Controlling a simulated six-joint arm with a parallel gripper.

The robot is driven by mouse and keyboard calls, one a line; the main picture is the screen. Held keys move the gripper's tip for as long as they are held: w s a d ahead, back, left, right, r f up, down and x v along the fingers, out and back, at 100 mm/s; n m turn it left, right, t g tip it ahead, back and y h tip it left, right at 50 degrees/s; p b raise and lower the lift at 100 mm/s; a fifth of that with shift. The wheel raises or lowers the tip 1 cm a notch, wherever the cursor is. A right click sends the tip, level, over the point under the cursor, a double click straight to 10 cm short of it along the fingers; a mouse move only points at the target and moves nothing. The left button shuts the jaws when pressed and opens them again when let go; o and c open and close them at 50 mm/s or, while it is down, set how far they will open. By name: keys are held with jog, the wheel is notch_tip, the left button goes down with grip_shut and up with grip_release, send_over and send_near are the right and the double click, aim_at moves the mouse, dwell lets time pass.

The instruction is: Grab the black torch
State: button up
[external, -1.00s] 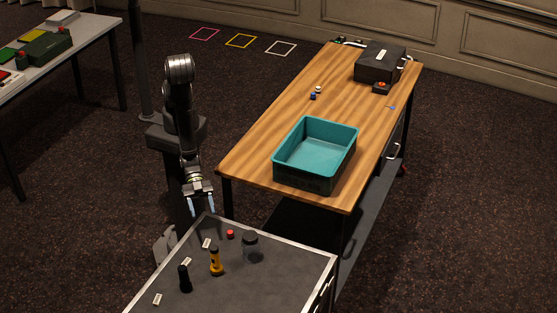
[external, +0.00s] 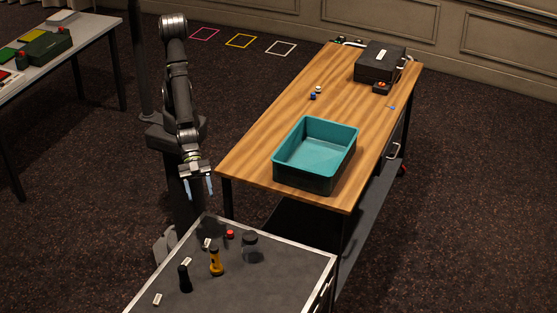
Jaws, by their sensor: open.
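The black torch (external: 185,279) stands upright on the dark top of the low cabinet (external: 235,288), near its left edge. A yellow torch (external: 215,262) stands just to its right. My gripper (external: 198,188) is open and empty, fingers pointing down. It is in the air above and beyond the cabinet's far corner, apart from the black torch.
A clear jar (external: 251,247) and a small red-topped item (external: 230,234) stand on the cabinet, with several small white labels. A teal-lined bin (external: 315,184) sits on the wooden table (external: 250,150) to the right. Another table (external: 100,30) stands at far left.

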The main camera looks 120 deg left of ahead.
aim_at(181, 266)
jog(key=w+d+r+m+g+y, duration=0.15)
jog(key=d+m+g+y, duration=0.4)
jog(key=d, duration=0.95)
jog(key=shift+m+g+h, duration=0.35)
jog(key=shift+g+h, duration=0.3)
jog(key=shift+g, duration=0.3)
jog(key=x, duration=0.5)
jog(key=a+x, duration=0.1)
jog(key=x, duration=1)
jog(key=shift+w+a+f, duration=0.1)
jog(key=shift+w+f, duration=0.15)
jog(key=shift+f, duration=0.4)
jog(key=shift+w+a+x, duration=0.1)
jog(key=shift+w+x, duration=0.05)
jog(key=shift+x, duration=1.2)
jog(key=shift+w+a+x, duration=0.1)
jog(key=shift+x, duration=1.25)
jog(key=shift+f, duration=0.1)
jog(key=shift+c, duration=0.3)
jog(key=c, duration=1.1)
jog(key=shift+c, duration=0.2)
